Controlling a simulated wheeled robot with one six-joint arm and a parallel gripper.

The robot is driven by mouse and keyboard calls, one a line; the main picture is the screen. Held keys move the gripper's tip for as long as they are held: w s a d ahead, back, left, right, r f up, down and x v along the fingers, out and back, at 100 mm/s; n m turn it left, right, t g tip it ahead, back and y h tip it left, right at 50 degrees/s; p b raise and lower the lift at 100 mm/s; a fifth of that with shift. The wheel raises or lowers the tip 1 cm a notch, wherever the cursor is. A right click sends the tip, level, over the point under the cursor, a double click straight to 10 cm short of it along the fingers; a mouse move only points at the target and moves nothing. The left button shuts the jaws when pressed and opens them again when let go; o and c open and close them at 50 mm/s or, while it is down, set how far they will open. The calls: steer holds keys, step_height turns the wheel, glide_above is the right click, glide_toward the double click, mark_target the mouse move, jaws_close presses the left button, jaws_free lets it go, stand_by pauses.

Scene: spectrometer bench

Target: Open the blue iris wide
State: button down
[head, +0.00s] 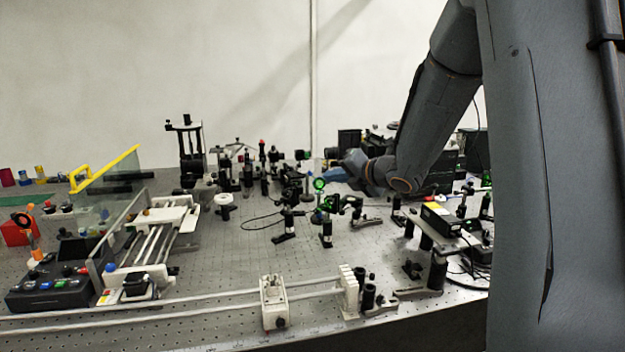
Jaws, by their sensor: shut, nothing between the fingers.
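My arm reaches in from the right over the optical bench. My gripper (352,168) is at its end, small and low among the mounted optics near the middle of the bench. It is shut, with nothing seen held in it. A small blue part (334,174) shows right at the gripper's left side. I cannot tell whether this is the blue iris or part of my gripper, nor whether they touch. No iris opening or lever can be made out at this size.
A green-ringed optic (319,184) stands just left of the gripper, with several black post mounts around it. A white rail stage (155,235) and a black button box (50,288) are at the left.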

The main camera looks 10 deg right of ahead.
steer(key=shift+a, duration=0.2)
steer(key=p+x, duration=0.2)
steer(key=x, duration=0.8)
steer(key=shift+p, duration=0.35)
